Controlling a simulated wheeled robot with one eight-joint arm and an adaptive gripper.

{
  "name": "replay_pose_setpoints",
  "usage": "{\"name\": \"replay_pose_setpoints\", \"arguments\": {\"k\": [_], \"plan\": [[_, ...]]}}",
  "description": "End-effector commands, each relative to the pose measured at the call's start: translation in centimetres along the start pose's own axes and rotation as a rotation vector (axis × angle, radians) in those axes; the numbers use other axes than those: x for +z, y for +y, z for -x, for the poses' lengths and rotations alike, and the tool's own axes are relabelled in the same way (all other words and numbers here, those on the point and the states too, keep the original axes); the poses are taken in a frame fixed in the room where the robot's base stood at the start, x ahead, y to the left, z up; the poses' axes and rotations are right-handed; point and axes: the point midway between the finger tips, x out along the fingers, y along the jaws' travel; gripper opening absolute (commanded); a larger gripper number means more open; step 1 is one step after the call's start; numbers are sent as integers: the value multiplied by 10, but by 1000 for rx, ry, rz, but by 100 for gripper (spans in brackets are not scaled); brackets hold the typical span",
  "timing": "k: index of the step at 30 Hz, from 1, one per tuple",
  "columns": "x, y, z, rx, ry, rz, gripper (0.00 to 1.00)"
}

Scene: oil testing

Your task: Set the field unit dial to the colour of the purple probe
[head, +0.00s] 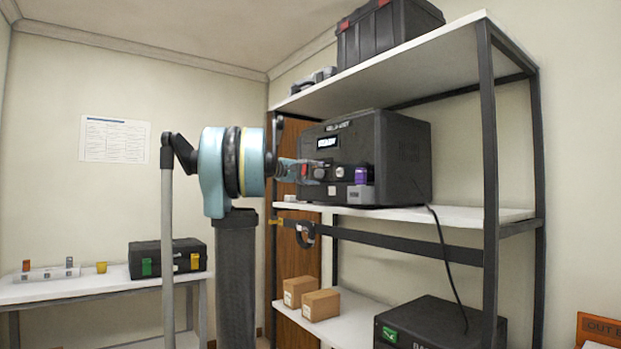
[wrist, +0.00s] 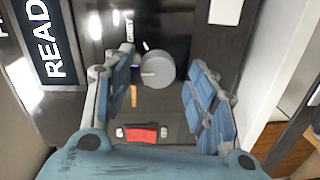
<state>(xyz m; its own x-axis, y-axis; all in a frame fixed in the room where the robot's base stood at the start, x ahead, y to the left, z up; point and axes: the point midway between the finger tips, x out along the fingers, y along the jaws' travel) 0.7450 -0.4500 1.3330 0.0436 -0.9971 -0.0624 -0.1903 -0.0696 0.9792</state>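The field unit (head: 405,150) is a black box on the middle shelf, with a lit display (head: 327,142) reading READY in the wrist view (wrist: 48,40). Its grey round dial (wrist: 157,68) sits between the spread blue fingers of my gripper (wrist: 163,76), with a gap on each side. An orange mark (wrist: 133,96) and a small purple mark (wrist: 145,46) lie near the dial; the pointer direction is unclear. In the head view my gripper (head: 312,171) is at the unit's front. A purple probe (head: 361,175) sits at the front's right, above a grey block (head: 360,193).
A white bench (head: 90,288) at the left holds a black case (head: 167,258) and small coloured pieces. Two cardboard boxes (head: 320,304) and another black unit (head: 440,325) are on the lower shelf. A black cable hangs at right.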

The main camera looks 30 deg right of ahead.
Motion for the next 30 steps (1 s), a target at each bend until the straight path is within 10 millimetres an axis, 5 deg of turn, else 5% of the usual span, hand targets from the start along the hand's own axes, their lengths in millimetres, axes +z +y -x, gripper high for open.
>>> {"name": "replay_pose_setpoints", "arguments": {"k": [11,30], "plan": [[-2,0,13,1,3,1,52],[-2,-1,111,0,3,1,52]]}}
